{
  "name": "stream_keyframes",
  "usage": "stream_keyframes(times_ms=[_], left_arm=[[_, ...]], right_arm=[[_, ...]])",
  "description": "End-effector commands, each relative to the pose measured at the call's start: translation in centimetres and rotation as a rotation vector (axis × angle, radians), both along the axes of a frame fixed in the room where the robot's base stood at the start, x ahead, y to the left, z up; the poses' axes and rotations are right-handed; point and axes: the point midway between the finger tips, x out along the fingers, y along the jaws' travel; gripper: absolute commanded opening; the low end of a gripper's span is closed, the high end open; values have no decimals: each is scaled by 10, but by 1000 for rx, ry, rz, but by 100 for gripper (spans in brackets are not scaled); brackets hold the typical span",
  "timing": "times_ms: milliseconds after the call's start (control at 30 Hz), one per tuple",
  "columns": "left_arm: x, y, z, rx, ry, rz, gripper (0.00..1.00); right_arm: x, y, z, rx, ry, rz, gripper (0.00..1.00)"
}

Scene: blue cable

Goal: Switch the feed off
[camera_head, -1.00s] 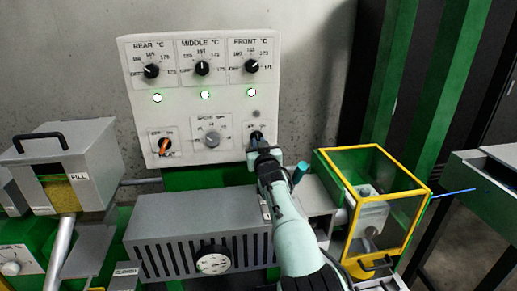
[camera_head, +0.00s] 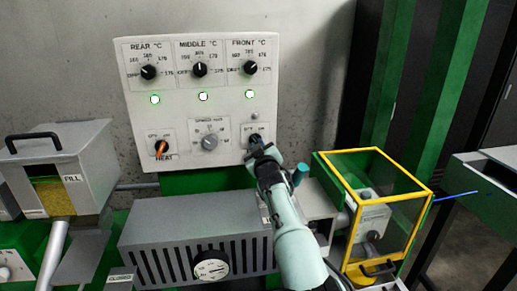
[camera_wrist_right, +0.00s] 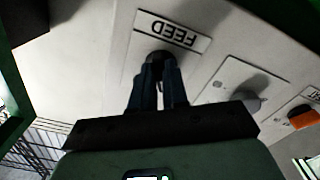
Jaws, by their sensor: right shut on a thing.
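The feed switch is a dark knob (camera_head: 255,138) at the lower right of the white control panel (camera_head: 229,115). In the right wrist view the knob (camera_wrist_right: 158,58) sits under the FEED label (camera_wrist_right: 168,29), which appears upside down. My right gripper (camera_head: 257,150) is shut on the knob, with its dark fingers (camera_wrist_right: 158,82) on either side of it. The fingers hide much of the knob, so its exact setting cannot be read. The small lamp (camera_head: 253,116) above the switch looks grey. My left gripper is not in view.
Left of the feed switch are the grey screw-speed knob (camera_head: 210,142) and the orange heat switch (camera_head: 161,148). Above are three temperature knobs and three lit lamps. A yellow-framed guard box (camera_head: 372,205) stands at the right, near my right arm. A lidded hopper (camera_head: 60,165) is at the left.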

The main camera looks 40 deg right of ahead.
Motion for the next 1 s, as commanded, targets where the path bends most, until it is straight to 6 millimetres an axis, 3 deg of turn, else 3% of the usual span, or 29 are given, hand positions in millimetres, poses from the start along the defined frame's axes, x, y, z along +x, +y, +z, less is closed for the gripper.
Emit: stream_keyframes(times_ms=[267, 300, 367, 767, 1000], left_arm=[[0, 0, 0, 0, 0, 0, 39], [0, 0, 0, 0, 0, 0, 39], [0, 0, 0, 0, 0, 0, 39], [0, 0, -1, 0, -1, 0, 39], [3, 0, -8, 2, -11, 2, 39]], right_arm=[[0, 0, 1, -7, 1, 0, 0], [0, 0, 1, -7, 1, 0, 24], [0, 0, 1, -6, 1, 0, 39], [-2, 2, 0, -4, 2, 1, 39], [-17, 13, -1, -3, 1, 5, 39]])
